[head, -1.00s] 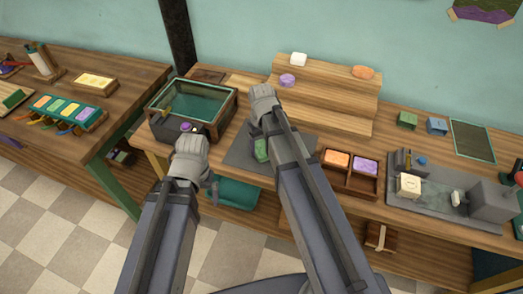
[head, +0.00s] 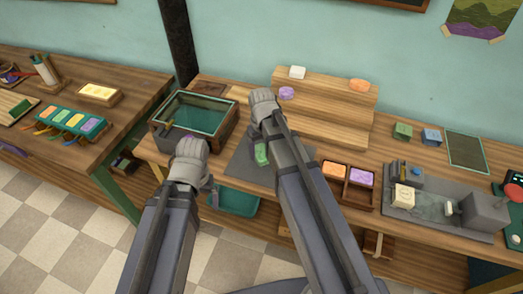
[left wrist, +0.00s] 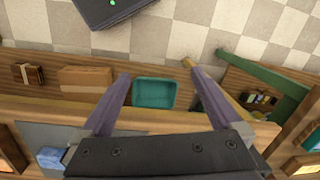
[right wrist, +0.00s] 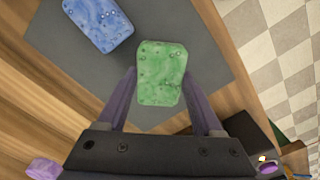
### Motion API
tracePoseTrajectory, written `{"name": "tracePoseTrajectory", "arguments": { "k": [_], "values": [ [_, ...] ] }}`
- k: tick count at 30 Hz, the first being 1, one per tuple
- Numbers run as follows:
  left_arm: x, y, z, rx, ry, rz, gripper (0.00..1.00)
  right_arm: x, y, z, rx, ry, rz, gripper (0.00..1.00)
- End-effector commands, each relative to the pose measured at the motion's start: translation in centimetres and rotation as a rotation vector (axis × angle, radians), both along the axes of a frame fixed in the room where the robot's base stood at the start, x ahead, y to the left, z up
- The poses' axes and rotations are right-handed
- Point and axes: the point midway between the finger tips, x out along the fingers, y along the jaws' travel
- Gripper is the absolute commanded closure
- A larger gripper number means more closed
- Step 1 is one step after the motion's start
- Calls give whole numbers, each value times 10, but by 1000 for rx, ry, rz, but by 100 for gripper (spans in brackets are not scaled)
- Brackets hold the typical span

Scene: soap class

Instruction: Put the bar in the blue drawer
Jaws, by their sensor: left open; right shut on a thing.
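A green bar (right wrist: 160,73) is between the fingers of my right gripper (right wrist: 160,78), which is shut on it. It also shows beside my right arm in the head view (head: 261,155). A blue bar (right wrist: 98,22) lies on the grey mat (right wrist: 200,45); the left wrist view shows a blue block (left wrist: 50,158) on grey too.
A teal-lined tank (head: 195,112) stands left of the mat. A stepped wooden stand (head: 325,105) with several soaps is behind.

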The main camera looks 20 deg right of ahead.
Motion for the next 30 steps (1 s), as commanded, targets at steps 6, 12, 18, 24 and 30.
{"name": "tracePoseTrajectory", "arguments": {
  "k": [6, 12, 18, 24, 30],
  "values": [
    [0, 0, 43, 0, 0, 0, 2, 0, 0, 43, 0, 0, 0, 92],
    [0, 0, 57, 0, 0, -1, 2, 0, 0, 57, 0, 0, 0, 92],
    [0, 0, 57, 0, 0, -1, 2, 0, 0, 57, 0, 0, 0, 92],
    [0, 0, 57, 0, 0, -1, 14, 0, 0, 57, 0, 0, 0, 92],
    [0, 0, 57, 0, 0, -1, 37, 0, 0, 57, 0, 0, 0, 92]
  ]
}}
